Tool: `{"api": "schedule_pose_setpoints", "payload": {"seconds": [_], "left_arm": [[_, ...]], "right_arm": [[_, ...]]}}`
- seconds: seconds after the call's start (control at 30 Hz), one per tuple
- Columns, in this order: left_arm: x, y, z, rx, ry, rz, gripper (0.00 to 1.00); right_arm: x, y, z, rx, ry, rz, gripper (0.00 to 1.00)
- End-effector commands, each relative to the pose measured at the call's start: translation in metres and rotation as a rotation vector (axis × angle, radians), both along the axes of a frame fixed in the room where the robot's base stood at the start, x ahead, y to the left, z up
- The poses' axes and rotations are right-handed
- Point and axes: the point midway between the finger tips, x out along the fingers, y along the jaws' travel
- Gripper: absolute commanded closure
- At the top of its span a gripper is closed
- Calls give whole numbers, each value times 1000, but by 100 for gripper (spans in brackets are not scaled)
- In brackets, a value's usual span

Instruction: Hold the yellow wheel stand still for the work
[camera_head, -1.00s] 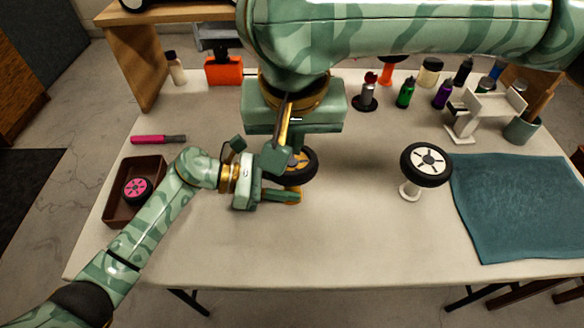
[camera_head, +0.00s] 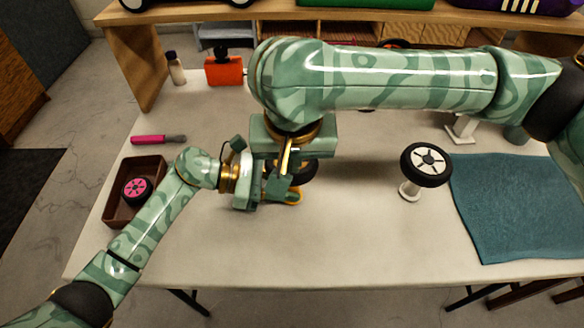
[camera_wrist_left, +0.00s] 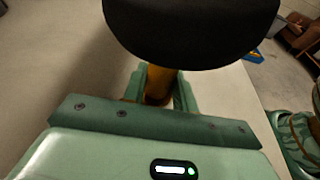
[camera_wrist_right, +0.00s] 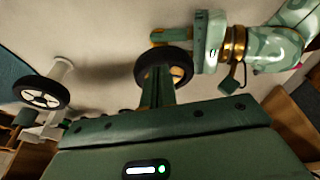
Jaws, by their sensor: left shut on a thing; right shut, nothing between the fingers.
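The yellow wheel stand (camera_head: 293,198) is on the table in front of my left arm, and its base shows in the head view. A black-tyred wheel (camera_head: 305,172) sits on top, mostly hidden by my right gripper. My left gripper (camera_wrist_left: 160,88) is shut around the yellow post (camera_wrist_left: 160,80), below the dark tyre (camera_wrist_left: 190,35). My right gripper (camera_head: 285,180) is shut and empty over the wheel. In the right wrist view its fingers (camera_wrist_right: 160,85) overlap the wheel (camera_wrist_right: 180,58); I cannot tell whether they touch it.
A white stand (camera_head: 409,191) with a white-spoked wheel (camera_head: 426,164) stands to the right, beside a teal cloth (camera_head: 520,215). A brown tray (camera_head: 118,208) with a pink wheel (camera_head: 136,188) and a pink-handled tool (camera_head: 150,139) are at left. The front table is clear.

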Motion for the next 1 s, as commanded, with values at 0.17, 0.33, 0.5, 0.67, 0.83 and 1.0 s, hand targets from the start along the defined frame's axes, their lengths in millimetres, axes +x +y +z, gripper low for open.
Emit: {"api": "schedule_pose_setpoints", "payload": {"seconds": [0.17,0.33,0.5,0.67,0.83,1.0], "left_arm": [[0,0,0,0,0,0,92],[0,0,0,-1,0,0,92],[0,0,0,-1,0,0,92],[0,0,0,0,0,0,92],[0,0,0,0,0,0,92],[0,0,0,-1,0,0,92]], "right_arm": [[0,0,-7,-1,3,-1,100],[0,0,-22,0,0,-1,100],[-2,0,-21,0,-1,1,100],[-21,-1,-13,-1,-3,4,100],[-30,-1,-11,-1,0,0,100],[-30,-1,-11,0,1,-1,100]]}}
